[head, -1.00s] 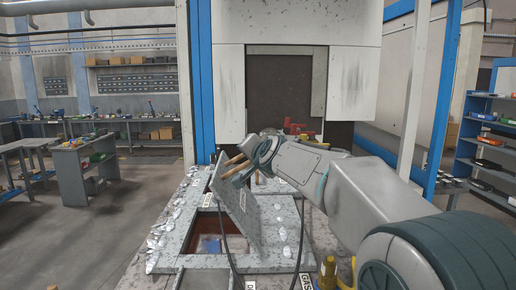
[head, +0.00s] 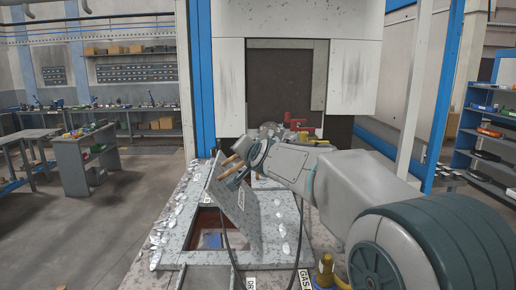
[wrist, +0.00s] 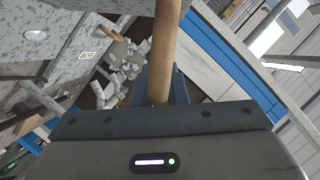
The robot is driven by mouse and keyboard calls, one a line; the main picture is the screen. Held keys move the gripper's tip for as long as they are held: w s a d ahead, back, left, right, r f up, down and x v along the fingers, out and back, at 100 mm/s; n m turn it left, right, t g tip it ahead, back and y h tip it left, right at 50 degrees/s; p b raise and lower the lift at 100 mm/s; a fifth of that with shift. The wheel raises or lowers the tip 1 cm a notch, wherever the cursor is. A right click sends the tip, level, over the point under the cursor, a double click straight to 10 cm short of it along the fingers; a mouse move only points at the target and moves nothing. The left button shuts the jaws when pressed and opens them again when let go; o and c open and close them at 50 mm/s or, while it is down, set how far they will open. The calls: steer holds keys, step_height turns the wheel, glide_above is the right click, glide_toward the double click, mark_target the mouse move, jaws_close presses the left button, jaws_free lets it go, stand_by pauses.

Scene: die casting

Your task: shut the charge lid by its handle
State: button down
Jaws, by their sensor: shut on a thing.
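The charge lid (head: 236,209) is a grey speckled plate, tilted up beside the square charge opening (head: 208,240), which is uncovered and dark reddish inside. The lid's handle (head: 231,163) is a wooden bar at its upper edge. In the wrist view the handle (wrist: 167,50) runs down the middle into my gripper. My fingertips are mostly hidden in both views.
Metal scraps (head: 172,215) lie on the furnace top around the opening. A dark cable hangs in front of the lid. A yellow fitting (head: 325,270) stands at the front right, and a blue post (head: 201,80) rises behind.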

steer(key=shift+a+p, duration=0.7)
steer(key=shift+p, duration=1.25)
steer(key=shift+a+f+n, duration=0.1)
steer(key=shift+n, duration=0.2)
